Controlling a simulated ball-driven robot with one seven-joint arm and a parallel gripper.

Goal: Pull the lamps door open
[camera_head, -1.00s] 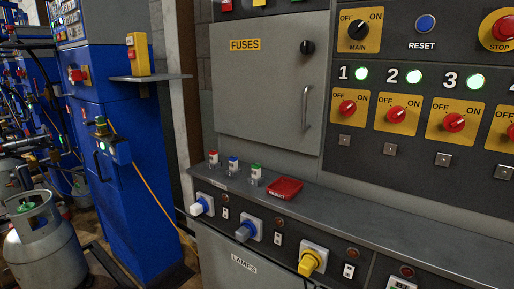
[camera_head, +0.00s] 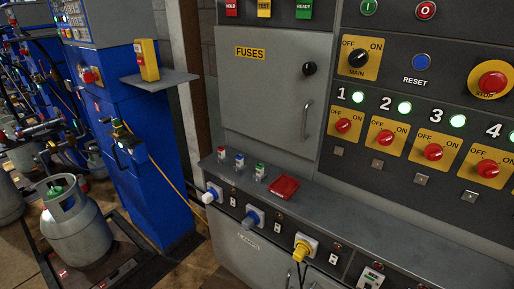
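The lamps door (camera_head: 236,256) is a grey panel at the lower front of the cabinet, below the shelf with the plugs. Its small label (camera_head: 250,241) is hard to read now. Its lower part is cut off by the bottom of the picture, and it looks shut. Dark thin shapes (camera_head: 300,272) hang below the yellow plug at its right; I cannot tell whether they are a cable or a handle. My gripper is not in view.
Above is the shut fuses door (camera_head: 262,92) with its bar handle (camera_head: 306,119). A grey ledge (camera_head: 345,212) with a red box (camera_head: 284,187) juts out above blue and yellow plugs (camera_head: 306,247). At left stand a blue cabinet (camera_head: 160,190) and a gas cylinder (camera_head: 80,230).

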